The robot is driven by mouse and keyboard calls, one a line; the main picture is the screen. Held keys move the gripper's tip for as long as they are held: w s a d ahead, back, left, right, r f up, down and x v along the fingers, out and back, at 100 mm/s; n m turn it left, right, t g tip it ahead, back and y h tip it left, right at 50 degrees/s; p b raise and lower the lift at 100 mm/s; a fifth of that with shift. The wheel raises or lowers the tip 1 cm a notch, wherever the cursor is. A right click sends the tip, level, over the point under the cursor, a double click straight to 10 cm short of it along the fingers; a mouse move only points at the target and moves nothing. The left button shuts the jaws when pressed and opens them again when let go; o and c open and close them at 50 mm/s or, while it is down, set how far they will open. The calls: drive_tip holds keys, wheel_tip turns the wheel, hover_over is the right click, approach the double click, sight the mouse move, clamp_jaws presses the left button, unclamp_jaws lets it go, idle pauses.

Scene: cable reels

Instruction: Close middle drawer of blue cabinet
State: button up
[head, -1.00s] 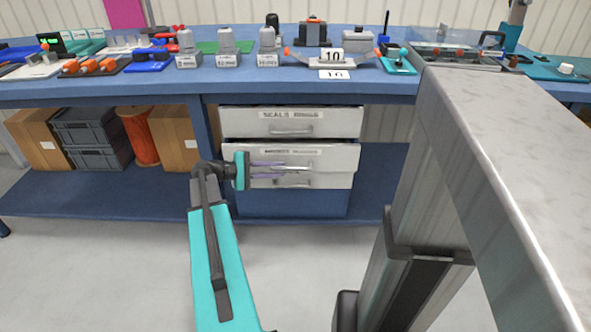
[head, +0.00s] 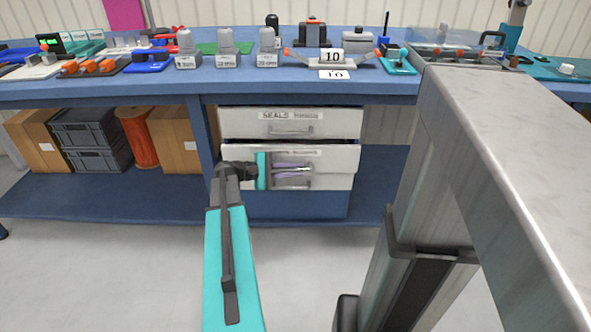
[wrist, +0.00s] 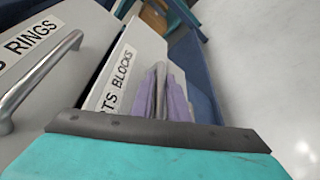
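The blue cabinet (head: 290,205) stands under the bench. Its middle drawer (head: 340,165) has a white front and a label ending in "BLOCKS", and its front appears to stand out from the blue body below; how far is hard to tell. In the wrist view the middle drawer (wrist: 150,42) lies beyond the upper front. My gripper (head: 293,173) is in front of the middle drawer at its handle (head: 309,176). Its two purple-grey fingers are apart, pointing to the drawer front. In the wrist view my gripper (wrist: 163,100) has its fingers either side of a grey bar; contact is unclear.
The upper drawer (head: 335,124), labelled "SEALS O-RINGS", is just above, with its own handle (head: 290,130). The bench top (head: 250,90) overhangs the cabinet. Crates (head: 90,140), an orange spool (head: 138,138) and boxes stand left on the lower shelf. Floor in front is clear.

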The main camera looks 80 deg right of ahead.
sight(295, 161)
clamp_jaws()
drive_tip(key=shift+d, duration=0.15)
drive_tip(key=shift+w+d+r+p, duration=0.1)
drive_tip(key=shift+d+p, duration=0.1)
drive_tip(key=shift+d, duration=0.5)
drive_tip(key=shift+w+d+f+p, duration=0.15)
drive_tip(key=shift+d+p, duration=0.1)
drive_tip(key=shift+d, duration=0.45)
drive_tip(key=shift+w+d+r+p, duration=0.1)
drive_tip(key=shift+d+r+p, duration=0.1)
drive_tip(key=shift+d, duration=0.6)
drive_tip(key=shift+o, duration=1.1)
unclamp_jaws()
drive_tip(key=shift+v, duration=0.8)
drive_tip(key=p+v, duration=0.2)
drive_tip(key=v, duration=1)
